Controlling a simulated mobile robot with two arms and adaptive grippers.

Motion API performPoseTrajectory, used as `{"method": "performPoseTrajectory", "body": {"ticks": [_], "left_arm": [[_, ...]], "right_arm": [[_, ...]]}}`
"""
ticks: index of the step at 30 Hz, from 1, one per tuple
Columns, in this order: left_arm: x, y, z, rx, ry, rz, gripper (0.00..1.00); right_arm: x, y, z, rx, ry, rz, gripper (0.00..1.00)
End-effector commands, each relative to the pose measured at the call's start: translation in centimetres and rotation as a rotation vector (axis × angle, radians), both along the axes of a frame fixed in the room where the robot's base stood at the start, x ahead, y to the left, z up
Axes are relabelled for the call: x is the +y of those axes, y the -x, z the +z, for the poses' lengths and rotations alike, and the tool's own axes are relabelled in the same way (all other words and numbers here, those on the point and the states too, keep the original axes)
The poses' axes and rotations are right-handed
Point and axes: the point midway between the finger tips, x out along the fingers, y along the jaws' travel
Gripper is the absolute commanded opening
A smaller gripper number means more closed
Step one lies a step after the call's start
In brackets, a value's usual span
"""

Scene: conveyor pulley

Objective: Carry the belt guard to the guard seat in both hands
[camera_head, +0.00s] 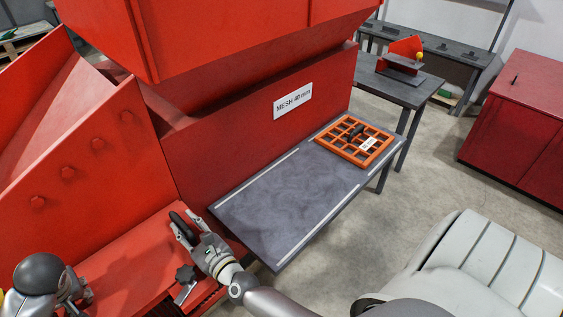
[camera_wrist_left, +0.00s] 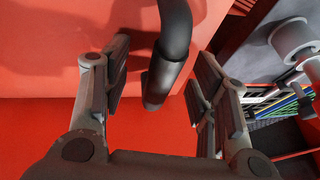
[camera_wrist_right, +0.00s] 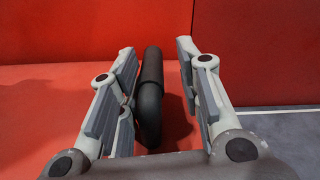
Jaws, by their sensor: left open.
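A red panel with black bar handles, apparently the belt guard (camera_head: 128,250), lies along the lower left of the head view, in front of the red machine. My right gripper (camera_head: 183,228) is open at one black handle (camera_wrist_right: 151,88). In the right wrist view the handle stands between the two fingers, nearer the left one, with a clear gap to the right one. My left gripper (camera_wrist_left: 160,90) is open, with another black handle (camera_wrist_left: 165,70) between its fingers; in the head view it is mostly hidden by its own wrist. I cannot make out the guard seat.
A grey table (camera_head: 270,205) stands right of the guard, mostly bare, with an orange grid frame (camera_head: 352,142) at its far end. A black knob (camera_head: 186,273) is close to my right gripper. Behind are a dark bench (camera_head: 410,92) and a red cabinet (camera_head: 520,125). Floor between is clear.

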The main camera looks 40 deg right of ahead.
Motion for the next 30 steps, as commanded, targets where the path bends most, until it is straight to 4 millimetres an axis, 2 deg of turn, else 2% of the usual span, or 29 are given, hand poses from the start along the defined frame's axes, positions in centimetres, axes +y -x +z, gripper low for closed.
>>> {"method": "performPoseTrajectory", "body": {"ticks": [1, 5, 6, 11, 30], "left_arm": [[-0.10, 0.00, -0.03, -0.001, 0.001, -0.002, 0.55], [-0.12, -0.02, 0.00, -0.002, 0.002, -0.003, 0.55], [-0.10, 0.16, -0.33, 0.006, 0.000, -0.003, 0.55], [-0.11, 0.12, -0.25, 0.005, 0.000, -0.003, 0.55], [-0.12, -0.01, 0.00, -0.001, 0.001, -0.003, 0.55]], "right_arm": [[0.54, 0.29, -0.63, 0.014, -0.001, 0.013, 0.42], [0.57, 0.26, -0.54, 0.013, -0.001, 0.012, 0.42], [0.61, 0.40, -1.03, 0.021, 0.000, 0.015, 0.46], [0.67, 0.35, -0.90, 0.020, 0.000, 0.015, 0.66], [0.67, 0.21, -0.46, 0.011, -0.002, 0.013, 0.67]]}}
